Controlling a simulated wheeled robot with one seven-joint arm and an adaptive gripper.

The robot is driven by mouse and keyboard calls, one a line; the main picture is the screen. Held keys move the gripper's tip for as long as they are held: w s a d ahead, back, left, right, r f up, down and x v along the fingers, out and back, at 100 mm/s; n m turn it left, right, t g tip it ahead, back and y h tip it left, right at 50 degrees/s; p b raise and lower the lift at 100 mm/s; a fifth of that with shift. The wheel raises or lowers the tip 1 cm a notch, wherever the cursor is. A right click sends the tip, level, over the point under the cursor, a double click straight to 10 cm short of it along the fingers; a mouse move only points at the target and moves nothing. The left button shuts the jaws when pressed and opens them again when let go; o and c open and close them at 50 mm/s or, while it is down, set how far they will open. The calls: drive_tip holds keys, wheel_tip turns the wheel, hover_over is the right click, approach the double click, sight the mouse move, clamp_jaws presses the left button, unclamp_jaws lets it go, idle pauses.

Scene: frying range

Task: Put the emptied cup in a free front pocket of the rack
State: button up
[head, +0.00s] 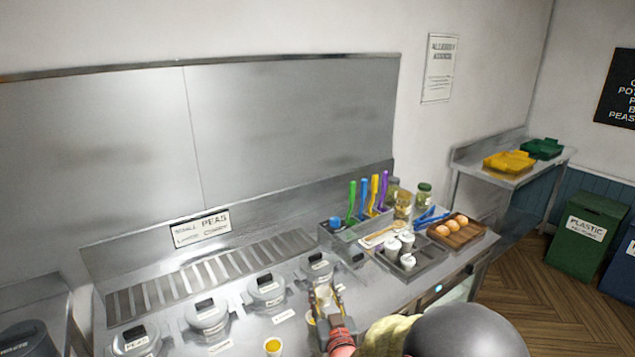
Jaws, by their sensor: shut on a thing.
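My gripper (324,292) is at the bottom centre, over the front of the counter. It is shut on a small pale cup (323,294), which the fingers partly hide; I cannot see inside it. The dark grey rack (431,261) lies to the right of my gripper, apart from it. Several white cups (392,248) stand in the rack, one of them at its front. Its right side looks bare, but the single pockets are too small to tell clearly.
Lidded grey pots (267,291) line the counter left of my gripper. A cup with yellow contents (273,346) stands at the front edge. Coloured utensils (364,195) and jars (403,205) stand behind the rack. A wooden tray of round brown items (472,236) is to its right.

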drive_tip(key=shift+s+a+r, duration=0.1)
drive_tip(key=shift+s+r, duration=0.05)
drive_tip(key=shift+r, duration=0.35)
drive_tip(key=s+d+f+m+h, duration=0.1)
drive_tip(key=s+d+f, duration=0.5)
drive_tip(key=d+f, duration=0.2)
drive_tip(key=s+d+f+m+h, duration=0.1)
drive_tip(key=s+d+f+h, duration=0.1)
drive_tip(key=s+d+f, duration=0.5)
wheel_tip(320, 180, down, 5)
drive_tip(key=d, duration=0.2)
drive_tip(key=shift+s+d+h, duration=0.25)
drive_tip(key=shift+d+h, duration=0.05)
